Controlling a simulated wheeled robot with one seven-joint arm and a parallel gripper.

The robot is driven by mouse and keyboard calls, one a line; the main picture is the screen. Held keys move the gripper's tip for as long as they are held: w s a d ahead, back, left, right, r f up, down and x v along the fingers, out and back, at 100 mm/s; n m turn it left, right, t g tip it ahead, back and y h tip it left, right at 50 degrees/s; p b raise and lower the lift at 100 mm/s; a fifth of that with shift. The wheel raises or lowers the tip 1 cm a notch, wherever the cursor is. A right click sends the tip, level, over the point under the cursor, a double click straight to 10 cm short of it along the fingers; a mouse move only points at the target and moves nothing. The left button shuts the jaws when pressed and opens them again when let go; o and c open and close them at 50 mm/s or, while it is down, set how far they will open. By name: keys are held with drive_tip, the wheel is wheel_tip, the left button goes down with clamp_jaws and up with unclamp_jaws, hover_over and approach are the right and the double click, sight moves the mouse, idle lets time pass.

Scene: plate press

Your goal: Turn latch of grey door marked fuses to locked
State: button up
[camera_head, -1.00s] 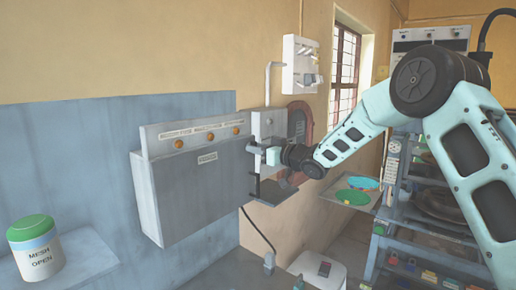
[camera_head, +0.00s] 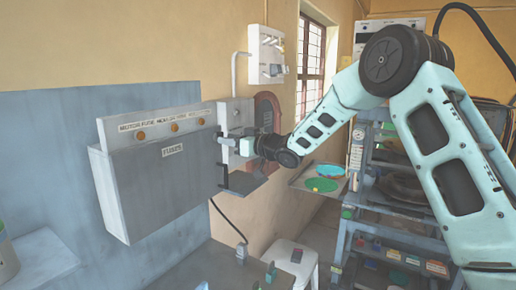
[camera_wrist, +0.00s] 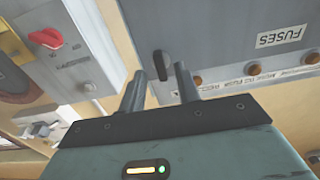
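The grey door (camera_head: 165,190) marked FUSES is the front of a wall box on the left in the head view. Its label (camera_head: 172,151) faces me. In the wrist view the door (camera_wrist: 215,25) fills the upper right, with the label (camera_wrist: 280,36) upside down. A dark, narrow latch (camera_wrist: 160,64) sits near the door's edge, looking roughly upright in that view. My gripper (camera_wrist: 161,75) is open, its fingertips on either side of the latch with gaps showing. In the head view my gripper (camera_head: 238,147) is at the box's right edge; the latch is not clearly visible there.
Orange lamps (camera_head: 174,127) line the panel above the door. A grey switch box with a red knob (camera_wrist: 46,38) is close beside my gripper in the wrist view. A dark bracket shelf (camera_head: 243,183) lies just below my gripper. A rack (camera_head: 400,215) stands at right.

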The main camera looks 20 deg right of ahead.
drive_tip(key=b+v, duration=0.4)
drive_tip(key=v, duration=1.1)
drive_tip(key=s+a+f+m+g+h, duration=0.2)
drive_tip(key=s+a+f+g+h, duration=0.45)
drive_tip(key=s+a+f, duration=0.7)
drive_tip(key=s+a+f+n+g+h, duration=0.1)
drive_tip(key=s+g, duration=0.3)
drive_tip(key=s, duration=0.9)
drive_tip(key=s+a+f+n+g+h, duration=0.1)
drive_tip(key=s+f+g, duration=0.3)
drive_tip(key=s, duration=0.9)
drive_tip(key=shift+s+a+n+h, duration=0.2)
drive_tip(key=shift+a+n+h, duration=0.2)
drive_tip(key=shift+a+h, duration=0.25)
